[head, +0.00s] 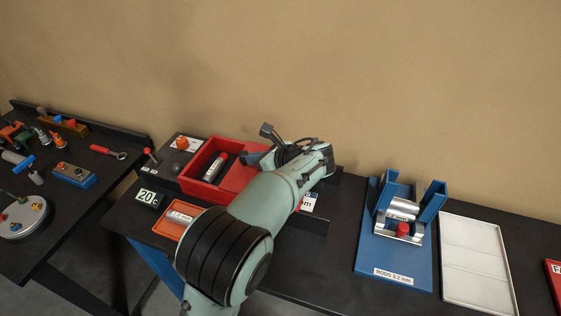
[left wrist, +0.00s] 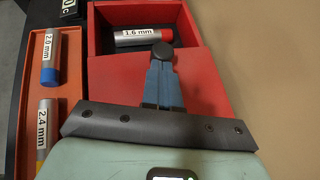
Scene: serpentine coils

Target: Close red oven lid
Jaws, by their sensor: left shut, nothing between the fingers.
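The red oven (head: 197,159) stands on the dark table in the head view. Its left part is open, and a grey rod labelled 1.6 mm (left wrist: 137,37) with a red end lies inside. The red lid (head: 233,181) covers the part to the right of the opening; it also shows in the left wrist view (left wrist: 205,75). A round dark knob (left wrist: 163,50) appears at the tips of my left gripper (left wrist: 163,72). The gripper's blue fingers are shut and hold nothing; whether they touch the knob is unclear. My left arm hides part of the lid in the head view. My right gripper is out of view.
An orange tray (left wrist: 46,88) with 2.0 mm and 2.4 mm rods lies beside the oven. A dark panel with an orange knob (head: 182,143) adjoins it. A blue rod stand (head: 391,257) and a white tray (head: 475,258) stand to the right.

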